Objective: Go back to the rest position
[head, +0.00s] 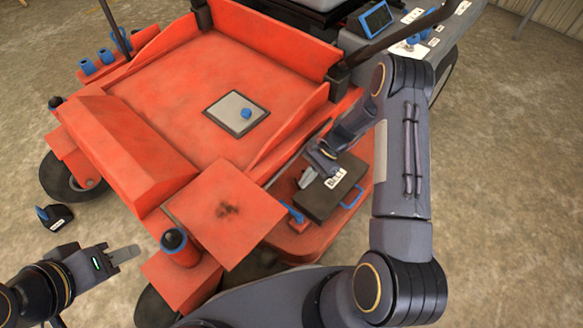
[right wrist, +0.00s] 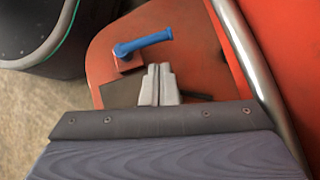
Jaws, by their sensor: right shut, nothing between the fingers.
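My right arm reaches over the right side of a red machine (head: 185,90). My right gripper (head: 307,177) is over a dark panel (head: 330,198) with a white label and a blue handle. In the right wrist view my right gripper's two fingers (right wrist: 158,84) are together, with nothing between them. I cannot tell whether they touch the panel. My left gripper (head: 126,254) is at the lower left, above the floor and in front of the machine. Its fingers overlap from this angle, so its opening does not show.
A blue lever (head: 294,213) stands beside the dark panel; it also shows in the right wrist view (right wrist: 143,44). A metal tube (right wrist: 250,70) runs close on the right. A black object with a blue part (head: 55,217) lies on the floor. Open floor lies at the right.

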